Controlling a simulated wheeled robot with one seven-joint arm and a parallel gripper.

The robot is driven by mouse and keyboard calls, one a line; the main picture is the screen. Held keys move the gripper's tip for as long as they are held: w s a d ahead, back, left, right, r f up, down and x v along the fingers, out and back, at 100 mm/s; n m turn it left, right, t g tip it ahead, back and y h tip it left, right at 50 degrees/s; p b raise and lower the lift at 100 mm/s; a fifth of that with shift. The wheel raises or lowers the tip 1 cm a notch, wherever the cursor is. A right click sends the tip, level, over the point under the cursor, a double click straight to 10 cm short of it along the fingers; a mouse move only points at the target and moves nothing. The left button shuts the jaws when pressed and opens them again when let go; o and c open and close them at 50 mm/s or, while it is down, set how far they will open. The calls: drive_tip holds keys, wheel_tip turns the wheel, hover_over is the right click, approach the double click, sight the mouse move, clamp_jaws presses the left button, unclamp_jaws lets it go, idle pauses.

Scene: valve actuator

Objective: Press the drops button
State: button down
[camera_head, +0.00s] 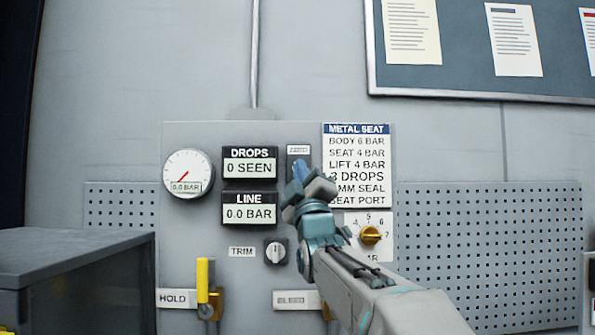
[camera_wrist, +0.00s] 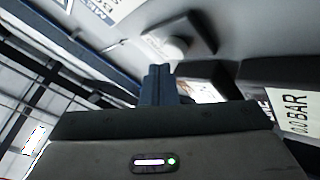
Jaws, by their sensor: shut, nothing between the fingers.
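The drops display (camera_head: 249,163) reads "0 SEEN" on the grey wall panel. Just right of it is a small dark plate (camera_head: 298,151) with a pale label on top; my gripper hides its lower part. The fingertips appear just short of the box, and contact cannot be made out.
The line display (camera_head: 249,208) reads "0.0 BAR". A gauge (camera_head: 188,173) is at left. A trim knob (camera_head: 276,251), a yellow hold lever (camera_head: 203,280) and a brass dial knob (camera_head: 370,235) stick out nearby. A grey cabinet (camera_head: 75,275) stands at lower left.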

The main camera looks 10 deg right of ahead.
drive_tip(key=s+b, duration=0.2)
drive_tip(key=s+a+b, duration=0.1)
drive_tip(key=s, duration=0.2)
drive_tip(key=shift+b, duration=0.4)
idle(0.6)
